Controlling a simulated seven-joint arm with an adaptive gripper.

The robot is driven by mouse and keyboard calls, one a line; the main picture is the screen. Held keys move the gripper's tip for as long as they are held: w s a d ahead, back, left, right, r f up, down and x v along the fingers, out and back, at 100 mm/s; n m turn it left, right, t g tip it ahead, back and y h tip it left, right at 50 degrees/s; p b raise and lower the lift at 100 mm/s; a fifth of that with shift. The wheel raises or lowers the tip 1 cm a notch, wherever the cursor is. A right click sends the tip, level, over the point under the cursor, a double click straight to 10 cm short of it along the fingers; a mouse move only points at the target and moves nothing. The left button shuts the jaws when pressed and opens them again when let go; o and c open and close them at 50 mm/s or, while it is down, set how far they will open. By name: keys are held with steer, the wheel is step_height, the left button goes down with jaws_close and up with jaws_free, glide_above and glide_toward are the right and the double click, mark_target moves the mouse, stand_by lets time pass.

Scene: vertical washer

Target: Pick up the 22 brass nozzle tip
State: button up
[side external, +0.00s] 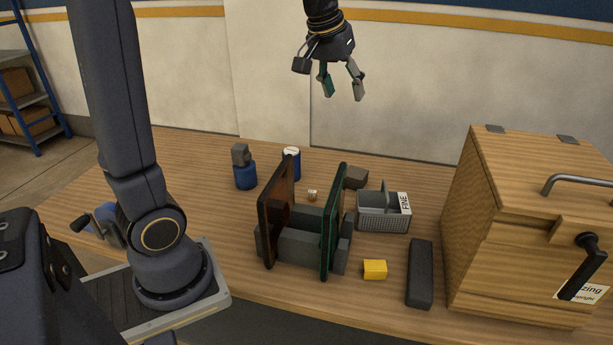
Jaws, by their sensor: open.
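A very small pale brass-coloured piece (312,196), which looks like the nozzle tip, sits on the wooden table behind the upright panels. It is too small for me to read any number on it. My gripper (342,93) is open and empty, fingers pointing down, high above the back of the table. It is well apart from the small piece and appears to the right of it in the picture.
A dark red-brown panel (278,212) and a green-edged panel (334,222) stand upright in a grey holder (300,247). A blue-and-white can (291,163), blue-grey bottle (244,168), grey basket (383,220), yellow block (375,269), dark bar (420,273) and wooden cabinet (490,245) surround them.

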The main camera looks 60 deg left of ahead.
steer(key=w+a+f+n+g, duration=0.2)
steer(key=w+a+f, duration=0.4)
steer(key=a+f, duration=0.2)
steer(key=n+g, duration=0.2)
glide_above(313, 191)
step_height(313, 191, down, 16)
steer(key=shift+h, duration=0.4)
steer(key=f, duration=1)
steer(key=shift+w+a+f, duration=0.1)
steer(key=shift+w+a, duration=0.1)
steer(key=shift+w, duration=0.05)
step_height(313, 191, down, 6)
steer(key=shift+s+r, duration=0.15)
jaws_close()
